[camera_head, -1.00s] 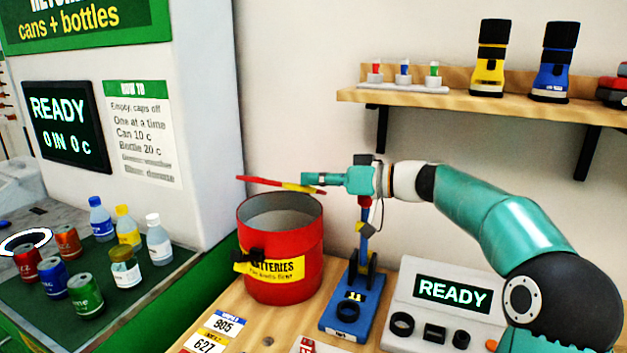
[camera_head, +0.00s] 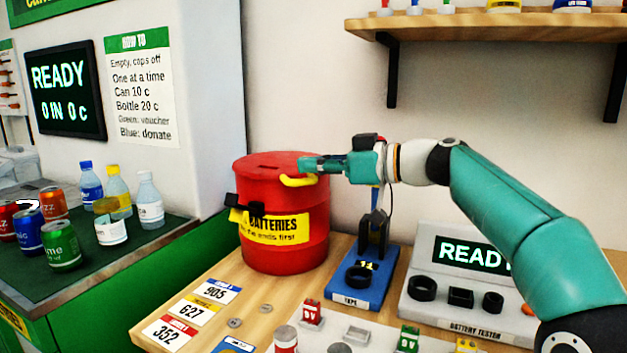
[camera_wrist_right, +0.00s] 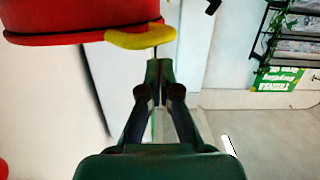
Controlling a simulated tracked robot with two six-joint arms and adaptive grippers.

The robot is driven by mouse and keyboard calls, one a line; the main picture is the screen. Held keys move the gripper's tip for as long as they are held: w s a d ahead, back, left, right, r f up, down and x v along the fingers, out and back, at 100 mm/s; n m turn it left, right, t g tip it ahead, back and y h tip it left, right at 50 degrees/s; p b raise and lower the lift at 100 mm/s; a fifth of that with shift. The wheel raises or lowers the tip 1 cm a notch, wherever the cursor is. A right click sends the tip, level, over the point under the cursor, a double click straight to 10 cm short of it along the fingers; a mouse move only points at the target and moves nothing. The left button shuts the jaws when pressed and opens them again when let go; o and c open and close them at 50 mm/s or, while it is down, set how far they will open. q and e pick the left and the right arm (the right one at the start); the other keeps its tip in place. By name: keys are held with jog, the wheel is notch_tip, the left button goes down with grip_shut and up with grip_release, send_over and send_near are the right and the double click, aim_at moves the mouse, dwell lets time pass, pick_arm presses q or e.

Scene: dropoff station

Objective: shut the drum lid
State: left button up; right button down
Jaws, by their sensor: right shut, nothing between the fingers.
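The red battery drum (camera_head: 285,258) stands on the wooden bench with a yellow "BATTERIES" label on its front. Its red lid (camera_head: 262,163), with a dark slot, lies level over the drum's mouth and appears to rest on the rim. The lid's yellow handle (camera_head: 298,181) sticks out at the right front edge, and it also shows in the wrist view (camera_wrist_right: 140,38). My right gripper (camera_head: 308,165) is shut and empty, its fingertips at the lid's right edge beside the handle. I cannot tell whether they touch. My left gripper is not in view.
A blue tape dispenser (camera_head: 357,285) and a grey battery tester (camera_head: 465,290) stand right of the drum. Number cards (camera_head: 193,308) lie in front. Bottles and cans stand on a green-topped counter (camera_head: 100,265) at left. A shelf (camera_head: 480,28) hangs above.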

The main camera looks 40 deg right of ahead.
pick_arm(q)
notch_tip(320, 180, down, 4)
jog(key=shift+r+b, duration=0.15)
jog(key=shift+b, duration=1.1)
pick_arm(e)
notch_tip(320, 180, down, 2)
jog(key=shift+s+a+f+n, duration=0.1)
jog(key=shift+a+n, duration=0.05)
jog(key=shift+n, duration=0.35)
jog(key=shift+f, duration=0.1)
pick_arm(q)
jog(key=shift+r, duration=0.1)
pick_arm(e)
notch_tip(320, 180, up, 5)
jog(key=p, duration=0.4)
pick_arm(q)
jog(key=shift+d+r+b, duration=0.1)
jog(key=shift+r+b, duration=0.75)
jog(key=shift+b, duration=0.2)
pick_arm(e)
jog(key=v, duration=1)
jog(key=shift+s+a, duration=0.15)
jog(key=shift+s, duration=0.25)
